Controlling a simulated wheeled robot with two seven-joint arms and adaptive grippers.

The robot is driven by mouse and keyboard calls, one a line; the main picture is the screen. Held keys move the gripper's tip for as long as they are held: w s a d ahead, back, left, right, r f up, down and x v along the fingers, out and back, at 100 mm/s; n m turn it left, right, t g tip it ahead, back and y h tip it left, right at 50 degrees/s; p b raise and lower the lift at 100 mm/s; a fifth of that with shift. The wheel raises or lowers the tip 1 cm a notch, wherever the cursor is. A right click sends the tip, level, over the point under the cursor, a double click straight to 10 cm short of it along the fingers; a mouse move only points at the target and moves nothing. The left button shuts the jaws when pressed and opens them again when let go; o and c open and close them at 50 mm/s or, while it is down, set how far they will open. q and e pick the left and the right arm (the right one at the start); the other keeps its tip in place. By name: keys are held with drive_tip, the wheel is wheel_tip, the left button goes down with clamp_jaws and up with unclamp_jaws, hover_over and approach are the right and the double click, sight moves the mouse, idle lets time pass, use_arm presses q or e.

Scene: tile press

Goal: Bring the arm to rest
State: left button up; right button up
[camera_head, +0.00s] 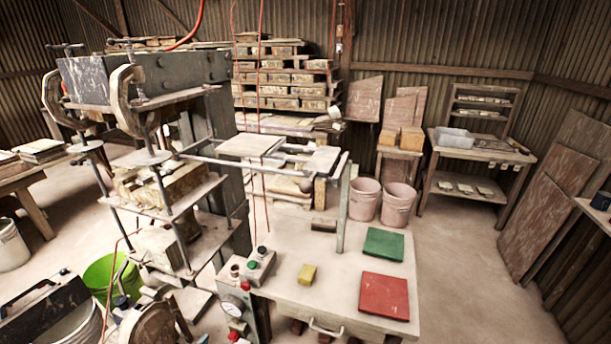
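Neither of my grippers shows in the head view, so I cannot see what they hold or whether they are open. A pale worktable (330,290) stands in the lower middle. On it lie a green square tile (384,244) and a red square tile (385,296), apart from each other. A small yellow block (307,274) lies to the left of the red tile. A small control box (260,266) with a green button sits at the table's left side. The tall metal press (145,75) with clamps stands at the left.
Two pinkish buckets (364,198) stand behind the table. A shelf bench (480,155) is at the back right. Panels (545,222) lean on the right wall. A bright green bucket (105,275) is at the lower left. The floor right of the table is clear.

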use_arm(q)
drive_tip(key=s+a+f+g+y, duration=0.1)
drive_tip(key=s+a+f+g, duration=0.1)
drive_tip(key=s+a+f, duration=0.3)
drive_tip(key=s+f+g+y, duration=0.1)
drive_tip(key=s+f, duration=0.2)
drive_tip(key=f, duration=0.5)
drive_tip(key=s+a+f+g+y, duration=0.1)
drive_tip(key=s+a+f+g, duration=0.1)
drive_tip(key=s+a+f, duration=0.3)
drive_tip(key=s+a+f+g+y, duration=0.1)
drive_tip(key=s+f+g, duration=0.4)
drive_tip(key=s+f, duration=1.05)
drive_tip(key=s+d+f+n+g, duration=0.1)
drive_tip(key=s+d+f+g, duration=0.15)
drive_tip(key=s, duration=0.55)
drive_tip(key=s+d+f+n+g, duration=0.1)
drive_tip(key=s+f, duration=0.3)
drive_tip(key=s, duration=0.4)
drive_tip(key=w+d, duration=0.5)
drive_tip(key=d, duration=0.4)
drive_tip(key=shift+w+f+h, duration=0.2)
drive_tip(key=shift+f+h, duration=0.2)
